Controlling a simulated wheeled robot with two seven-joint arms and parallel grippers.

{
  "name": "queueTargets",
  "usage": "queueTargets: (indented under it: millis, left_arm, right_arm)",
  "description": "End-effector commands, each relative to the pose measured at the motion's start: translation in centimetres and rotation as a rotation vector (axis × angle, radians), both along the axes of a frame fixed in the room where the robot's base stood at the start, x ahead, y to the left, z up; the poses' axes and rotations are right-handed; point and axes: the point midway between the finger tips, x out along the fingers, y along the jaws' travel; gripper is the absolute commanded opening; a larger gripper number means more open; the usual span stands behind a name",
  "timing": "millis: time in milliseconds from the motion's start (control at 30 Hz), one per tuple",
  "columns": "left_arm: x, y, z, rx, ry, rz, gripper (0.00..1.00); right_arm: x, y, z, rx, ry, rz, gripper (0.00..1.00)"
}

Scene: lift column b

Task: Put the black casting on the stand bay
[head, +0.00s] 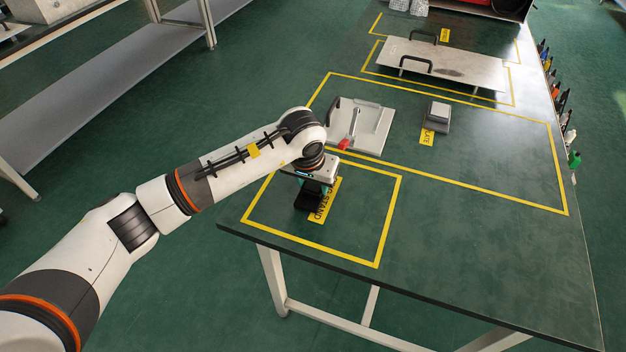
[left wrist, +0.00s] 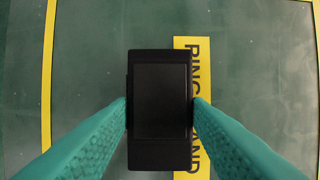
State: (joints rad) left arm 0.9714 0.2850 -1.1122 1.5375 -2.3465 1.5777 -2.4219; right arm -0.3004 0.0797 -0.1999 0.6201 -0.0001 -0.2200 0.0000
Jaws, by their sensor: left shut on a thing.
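The black casting (head: 308,200) is a dark block over the left part of the stand bay (head: 360,218), a yellow-outlined rectangle at the table's near left corner. My left gripper (head: 317,187) is shut on the casting. In the left wrist view, its two teal fingers press the sides of the casting (left wrist: 160,95). The casting partly covers the yellow label (left wrist: 193,52), which ends in "STAND". I cannot tell whether the casting touches the table or hangs just above it. My right gripper is not in view.
Behind the bay is a larger outlined area with a light grey fixture (head: 372,125) with a red part and a small grey block (head: 437,117). A metal plate with black handles (head: 460,65) lies farther back. The right part of the bay is bare.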

Motion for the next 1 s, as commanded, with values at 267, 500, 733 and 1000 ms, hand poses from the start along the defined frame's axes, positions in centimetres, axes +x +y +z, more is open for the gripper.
queueTargets:
  millis: [267, 500, 733, 1000]
  left_arm:
    - [0.1, -0.1, 0.0, -0.002, -0.004, 0.0, 0.06]
    - [0.0, 0.0, -0.2, -0.002, -0.002, 0.0, 0.65]
    - [0.0, 0.0, -0.2, -0.002, -0.002, 0.0, 0.65]
    - [-0.3, 0.1, 1.8, -0.002, -0.008, -0.001, 0.65]
  right_arm:
    - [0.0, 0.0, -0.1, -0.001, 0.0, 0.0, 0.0]
    - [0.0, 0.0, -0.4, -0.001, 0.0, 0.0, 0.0]
    - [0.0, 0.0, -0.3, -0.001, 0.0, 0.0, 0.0]
    - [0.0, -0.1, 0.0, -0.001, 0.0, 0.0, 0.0]
